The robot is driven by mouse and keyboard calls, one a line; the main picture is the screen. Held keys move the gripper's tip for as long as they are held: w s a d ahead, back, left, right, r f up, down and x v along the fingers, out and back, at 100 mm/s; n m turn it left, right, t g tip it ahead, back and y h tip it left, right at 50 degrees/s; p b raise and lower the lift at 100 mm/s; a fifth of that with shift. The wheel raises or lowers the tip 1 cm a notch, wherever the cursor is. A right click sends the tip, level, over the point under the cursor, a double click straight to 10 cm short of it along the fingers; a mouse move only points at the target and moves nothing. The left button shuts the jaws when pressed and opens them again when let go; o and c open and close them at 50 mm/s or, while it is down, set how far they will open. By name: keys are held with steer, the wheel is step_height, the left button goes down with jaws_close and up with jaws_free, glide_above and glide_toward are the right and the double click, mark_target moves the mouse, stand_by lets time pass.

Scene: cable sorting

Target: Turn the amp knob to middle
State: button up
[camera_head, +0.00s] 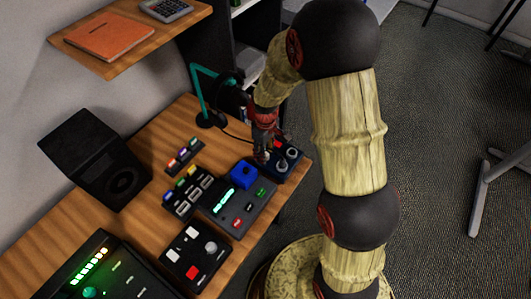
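A dark box (291,167) with a pale knob (293,153) and a red part sits at the right end of the wooden desk. My gripper (262,157) points down at the left side of this box; its fingers are small and dark, and I cannot tell whether they are open or touch anything. A black unit (115,262) with a lit column of green, yellow and whitish lights and a greenish knob (90,292) is at the lower left, cut by the picture edge. No label shows clearly which unit is the amp.
Several control boxes stand on the desk, among them one with a blue button (243,175) and one with a grey knob (211,247). A black speaker (95,160), a teal lamp (197,95) and an overhead shelf (135,38) are behind. Bare desk lies between speaker and boxes.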

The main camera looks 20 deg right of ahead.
steer(key=c, duration=0.3)
jaws_close()
stand_by(0.3)
